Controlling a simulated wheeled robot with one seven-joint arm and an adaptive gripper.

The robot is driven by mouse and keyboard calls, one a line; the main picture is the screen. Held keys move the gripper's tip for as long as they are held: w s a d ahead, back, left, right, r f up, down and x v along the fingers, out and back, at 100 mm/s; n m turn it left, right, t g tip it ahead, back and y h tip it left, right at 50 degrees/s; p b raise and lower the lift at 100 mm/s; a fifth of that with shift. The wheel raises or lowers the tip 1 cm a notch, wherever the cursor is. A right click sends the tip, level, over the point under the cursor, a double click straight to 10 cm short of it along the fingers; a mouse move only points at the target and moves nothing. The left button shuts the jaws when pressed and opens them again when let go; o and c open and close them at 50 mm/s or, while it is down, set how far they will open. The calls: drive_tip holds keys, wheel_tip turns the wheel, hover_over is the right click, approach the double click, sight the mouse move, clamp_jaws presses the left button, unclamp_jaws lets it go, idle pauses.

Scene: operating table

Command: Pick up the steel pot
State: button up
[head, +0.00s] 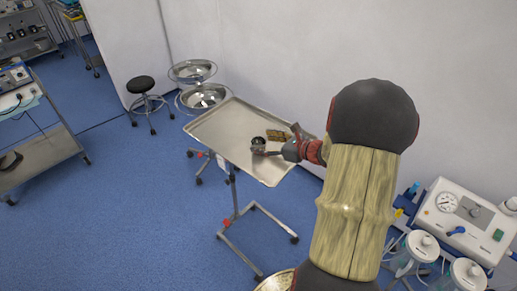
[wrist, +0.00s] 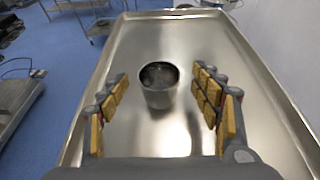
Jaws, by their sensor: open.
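The steel pot (wrist: 159,88) is a small shiny cup-like vessel with a dark inside. It stands upright on the metal tray table (wrist: 240,70). In the head view the pot (head: 258,144) is near the middle of the tray (head: 222,125), close to my gripper (head: 276,144). In the wrist view my gripper (wrist: 164,112) is open, with yellow-padded fingers on the left and right. The pot lies between the fingers' lines, toward their tips, and I see a gap on both sides. No contact with the pot shows.
The tray has a raised rim and is otherwise bare. Steel basins (head: 203,96) on a stand and a black stool (head: 141,86) are behind it. A cart (head: 38,150) is at left. Medical equipment (head: 465,225) with jars is at right, near my arm. A white wall is behind.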

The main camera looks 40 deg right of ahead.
sight(253, 141)
drive_tip(key=shift+b+x, duration=0.35)
drive_tip(key=shift+x, duration=1.25)
drive_tip(key=shift+c, duration=1.1)
drive_tip(key=c, duration=0.9)
